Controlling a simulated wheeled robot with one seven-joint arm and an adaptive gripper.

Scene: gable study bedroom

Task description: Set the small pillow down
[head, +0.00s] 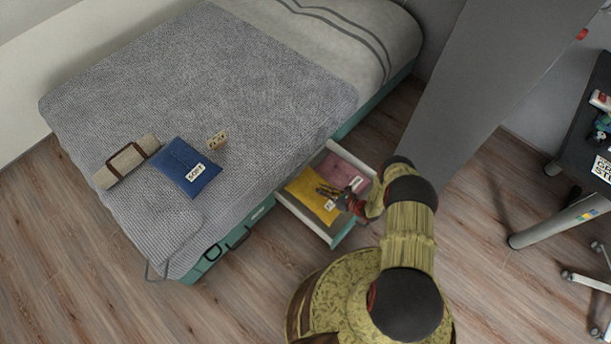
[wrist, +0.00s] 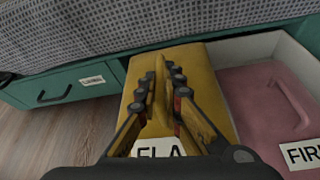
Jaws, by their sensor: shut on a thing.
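A small yellow pillow (head: 306,193) with a white label is at the open bed drawer (head: 345,235), over its left half. In the wrist view the yellow pillow (wrist: 207,75) fills the middle, its label partly hidden and starting "FLA". My gripper (head: 326,190) is shut on a raised yellow part of it, which shows between the fingers in the wrist view (wrist: 160,85). Whether the pillow rests on the drawer floor or hangs just above it, I cannot tell. A pink pillow (head: 343,171), labelled "FIR…" in the wrist view (wrist: 262,110), lies in the drawer's other half.
The bed (head: 240,75) has a grey knitted cover. On it lie a blue labelled pillow (head: 182,165), a beige roll with a brown strap (head: 126,162) and a small tan card (head: 217,140). A grey slanted panel (head: 470,80) stands right of the drawer; a dark desk (head: 590,140) is far right.

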